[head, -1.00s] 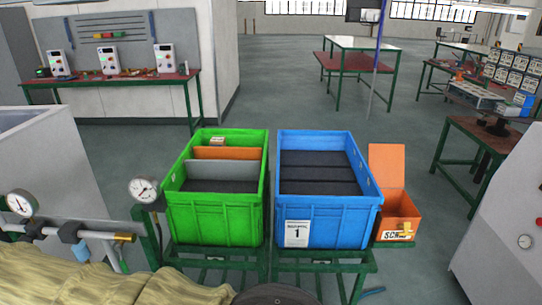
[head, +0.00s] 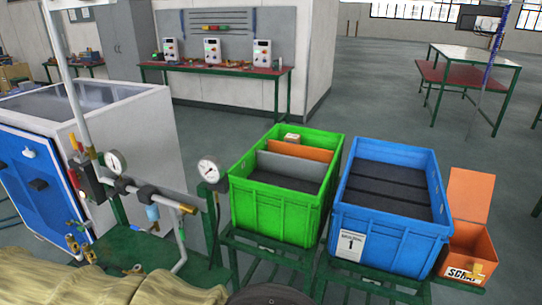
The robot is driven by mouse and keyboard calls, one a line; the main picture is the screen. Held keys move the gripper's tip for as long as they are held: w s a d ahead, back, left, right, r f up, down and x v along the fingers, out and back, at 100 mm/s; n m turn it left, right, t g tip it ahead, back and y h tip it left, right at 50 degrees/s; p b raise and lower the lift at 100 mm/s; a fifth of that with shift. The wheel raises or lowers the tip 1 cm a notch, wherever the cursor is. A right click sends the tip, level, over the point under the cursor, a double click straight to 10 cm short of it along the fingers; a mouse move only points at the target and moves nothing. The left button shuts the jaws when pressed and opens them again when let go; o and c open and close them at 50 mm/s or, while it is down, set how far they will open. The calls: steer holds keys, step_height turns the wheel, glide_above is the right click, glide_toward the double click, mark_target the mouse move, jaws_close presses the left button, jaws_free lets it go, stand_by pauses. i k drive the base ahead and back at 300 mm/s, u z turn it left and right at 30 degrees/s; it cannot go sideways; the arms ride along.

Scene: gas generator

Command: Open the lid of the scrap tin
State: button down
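The scrap tin (head: 483,243) is a small orange box at the right in the head view, beside the blue crate. The tin's left side is partly hidden by the crate. My gripper is not in view.
The blue crate (head: 350,217) with label 1 and the green crate (head: 268,213) with dividers sit on green stands left of the tin. Pressure gauges and pipes (head: 150,197) stand at the left. Grey floor (head: 400,110) behind the crates is clear.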

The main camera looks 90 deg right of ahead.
mark_target(469, 193)
steer(key=z, duration=0.05)
steer(key=k, duration=2.3)
steer(key=z, duration=2)
